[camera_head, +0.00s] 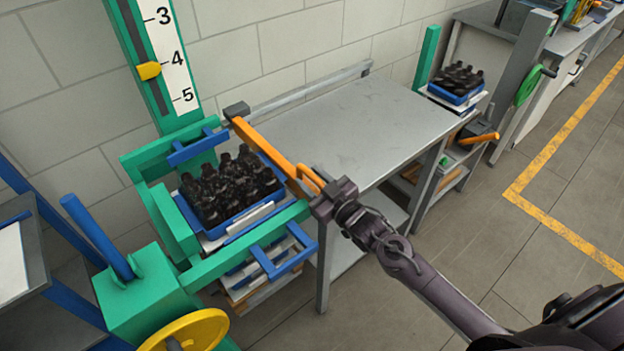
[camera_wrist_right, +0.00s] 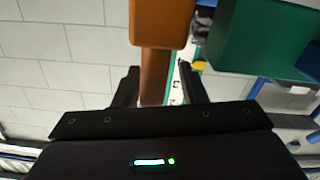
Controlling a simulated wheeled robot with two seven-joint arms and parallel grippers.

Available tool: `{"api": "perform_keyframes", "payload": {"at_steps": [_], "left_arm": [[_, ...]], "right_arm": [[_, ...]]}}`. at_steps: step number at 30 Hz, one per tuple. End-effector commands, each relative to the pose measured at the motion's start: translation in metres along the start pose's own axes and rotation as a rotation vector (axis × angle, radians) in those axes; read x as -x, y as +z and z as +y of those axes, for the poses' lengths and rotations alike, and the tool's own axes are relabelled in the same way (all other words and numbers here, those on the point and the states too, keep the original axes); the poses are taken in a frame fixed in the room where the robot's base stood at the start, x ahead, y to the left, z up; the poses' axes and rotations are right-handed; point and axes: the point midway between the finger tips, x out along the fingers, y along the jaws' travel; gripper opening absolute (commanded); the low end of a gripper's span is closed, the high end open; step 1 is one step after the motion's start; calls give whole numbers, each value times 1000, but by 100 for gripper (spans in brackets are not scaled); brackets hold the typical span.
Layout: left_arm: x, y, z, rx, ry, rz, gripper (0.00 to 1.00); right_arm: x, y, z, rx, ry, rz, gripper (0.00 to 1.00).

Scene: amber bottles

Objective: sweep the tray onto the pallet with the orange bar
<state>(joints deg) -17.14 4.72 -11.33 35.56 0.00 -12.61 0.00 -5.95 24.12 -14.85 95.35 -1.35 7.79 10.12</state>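A blue tray (camera_head: 284,196) full of dark bottles (camera_head: 228,186) stands inside a green frame at the left end of the grey table. The orange bar (camera_head: 262,144) runs slantwise along the tray's table side, with an orange handle (camera_head: 311,178) at its near end. My right gripper (camera_head: 334,199) is at that handle. In the right wrist view, the orange handle (camera_wrist_right: 154,78) lies between the fingers, with a narrow gap showing beside the right finger. A second blue tray of bottles (camera_head: 456,97) sits on a white stack past the table's right end. I cannot make out the pallet. My left gripper is not in view.
The grey table top (camera_head: 365,120) is bare, with a metal rail along its back. Blue brackets (camera_head: 283,262) stick out from the green frame (camera_head: 245,248). A yellow handwheel (camera_head: 187,332) is at the lower left. A scale post (camera_head: 172,60) stands behind.

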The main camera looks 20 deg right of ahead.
Motion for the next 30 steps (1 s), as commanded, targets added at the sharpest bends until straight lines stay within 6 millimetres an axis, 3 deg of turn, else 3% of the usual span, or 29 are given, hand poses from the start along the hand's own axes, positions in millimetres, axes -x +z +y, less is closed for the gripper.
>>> {"api": "perform_keyframes", "payload": {"at_steps": [4, 12, 18, 30], "left_arm": [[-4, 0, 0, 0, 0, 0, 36], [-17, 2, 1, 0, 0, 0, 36], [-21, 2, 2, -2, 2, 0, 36], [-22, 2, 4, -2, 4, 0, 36]], "right_arm": [[9, 2, 0, 1, 1, -1, 38], [52, 3, -2, 1, -2, -2, 38], [73, 1, -3, 1, -3, -1, 38], [78, 0, -2, 0, -2, 0, 38]]}}
